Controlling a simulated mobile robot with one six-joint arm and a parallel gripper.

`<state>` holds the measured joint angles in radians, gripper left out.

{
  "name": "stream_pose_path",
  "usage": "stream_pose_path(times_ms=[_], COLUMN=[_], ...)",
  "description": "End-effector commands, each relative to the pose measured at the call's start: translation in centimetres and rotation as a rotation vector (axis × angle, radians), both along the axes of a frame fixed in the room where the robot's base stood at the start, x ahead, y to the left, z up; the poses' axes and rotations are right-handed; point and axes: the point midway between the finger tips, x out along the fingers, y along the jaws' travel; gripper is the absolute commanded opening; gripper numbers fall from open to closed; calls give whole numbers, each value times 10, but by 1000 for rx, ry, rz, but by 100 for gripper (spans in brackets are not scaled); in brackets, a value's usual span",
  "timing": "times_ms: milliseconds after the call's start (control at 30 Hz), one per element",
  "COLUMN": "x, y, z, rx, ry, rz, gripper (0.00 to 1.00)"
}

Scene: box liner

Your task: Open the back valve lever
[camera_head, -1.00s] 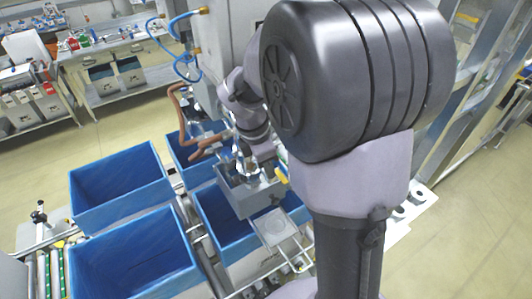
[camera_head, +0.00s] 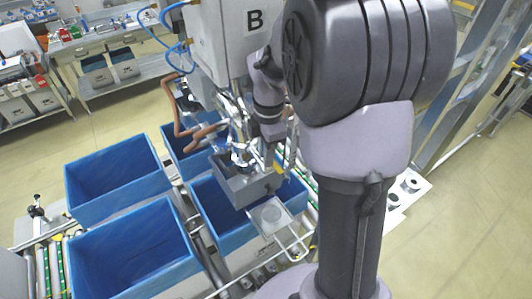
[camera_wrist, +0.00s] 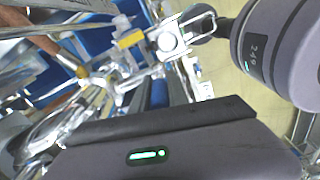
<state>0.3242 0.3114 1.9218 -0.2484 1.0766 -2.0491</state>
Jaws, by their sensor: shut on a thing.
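My gripper (camera_head: 274,152) reaches down in the head view among the valves and pipes of the white machine marked B, above a grey metal box (camera_head: 245,184). It is shut on a small part that looks like a valve lever; the fingertips are mostly hidden. A yellow piece (camera_head: 279,169) shows right by the fingertips. I cannot tell for sure which lever is the back one.
Blue bins (camera_head: 112,180) stand on roller conveyors, one of them under the grey box. A metal bracket (camera_head: 280,225) juts out below. Ladder-like framing stands at right.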

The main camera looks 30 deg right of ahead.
Motion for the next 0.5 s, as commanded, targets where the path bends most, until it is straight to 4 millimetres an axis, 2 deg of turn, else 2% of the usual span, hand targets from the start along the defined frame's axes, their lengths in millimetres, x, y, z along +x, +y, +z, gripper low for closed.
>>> stream_pose_path(times_ms=[67,100,167,500], x=[-1,-1,-1,0], y=[0,0,0,0], z=[-1,-1,-1,3], rx=[0,0,0,-1], ry=[2,2,2,0], rz=[-1,-1,-1,0], gripper=[0,28,40,41])
